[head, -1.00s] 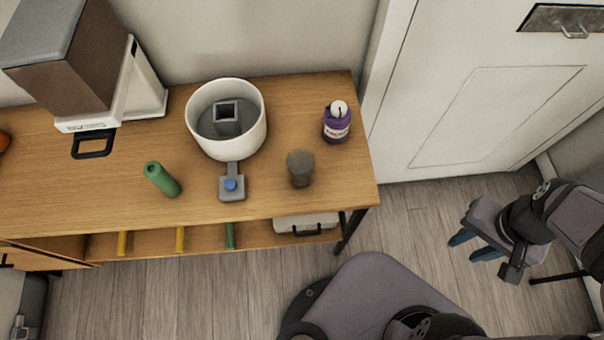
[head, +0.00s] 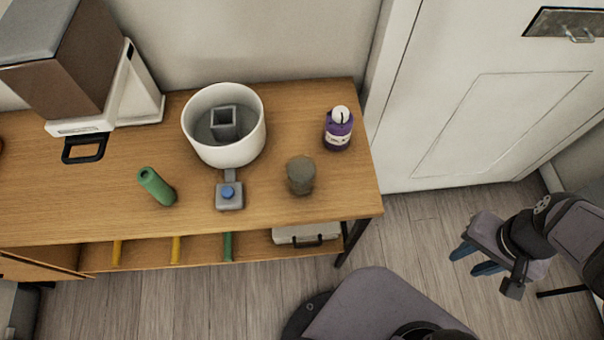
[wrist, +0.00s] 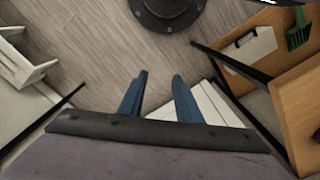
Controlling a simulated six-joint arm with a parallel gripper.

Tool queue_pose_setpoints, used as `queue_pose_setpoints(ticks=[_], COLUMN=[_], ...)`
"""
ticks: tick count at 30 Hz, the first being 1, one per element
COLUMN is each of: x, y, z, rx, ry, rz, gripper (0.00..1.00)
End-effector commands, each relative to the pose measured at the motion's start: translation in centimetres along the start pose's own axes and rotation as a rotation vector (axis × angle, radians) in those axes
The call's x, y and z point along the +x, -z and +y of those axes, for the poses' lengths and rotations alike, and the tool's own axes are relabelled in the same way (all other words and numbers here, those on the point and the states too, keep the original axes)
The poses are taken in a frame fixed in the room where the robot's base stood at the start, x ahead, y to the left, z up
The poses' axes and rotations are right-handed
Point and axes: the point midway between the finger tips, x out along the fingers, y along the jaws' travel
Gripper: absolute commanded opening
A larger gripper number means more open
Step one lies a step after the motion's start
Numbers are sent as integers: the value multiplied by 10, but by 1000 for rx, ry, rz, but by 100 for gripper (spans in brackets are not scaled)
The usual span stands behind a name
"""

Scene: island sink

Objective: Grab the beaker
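The beaker (head: 301,175) is a dark, see-through grey cup standing on the wooden table near its front right edge. My gripper (head: 468,262) is at the right of the head view, over the floor beyond the table's right end, well apart from the beaker. Its two blue fingers are spread with nothing between them. In the wrist view, the fingers (wrist: 152,92) are also apart, with grey floor beyond. The beaker does not show in the wrist view.
A purple bottle (head: 338,130) stands behind the beaker. A white pot (head: 195,137) and a grey block with a blue knob (head: 230,196) are left of it, with a green cylinder (head: 156,187) further left. A white door (head: 480,130) is behind my gripper.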

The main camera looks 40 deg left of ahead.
Motion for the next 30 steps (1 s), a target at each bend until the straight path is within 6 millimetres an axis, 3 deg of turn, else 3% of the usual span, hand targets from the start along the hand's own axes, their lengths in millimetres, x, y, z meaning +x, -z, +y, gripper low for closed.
queue_pose_setpoints(ticks=[9,10,14,25,30], x=[0,0,0,0,-2], y=[0,0,0,4,34], z=[0,0,0,-5,-38], rx=[0,0,0,-6,-34], ry=[0,0,0,7,52], rz=[0,0,0,13,111], gripper=[31,34,65,65,65])
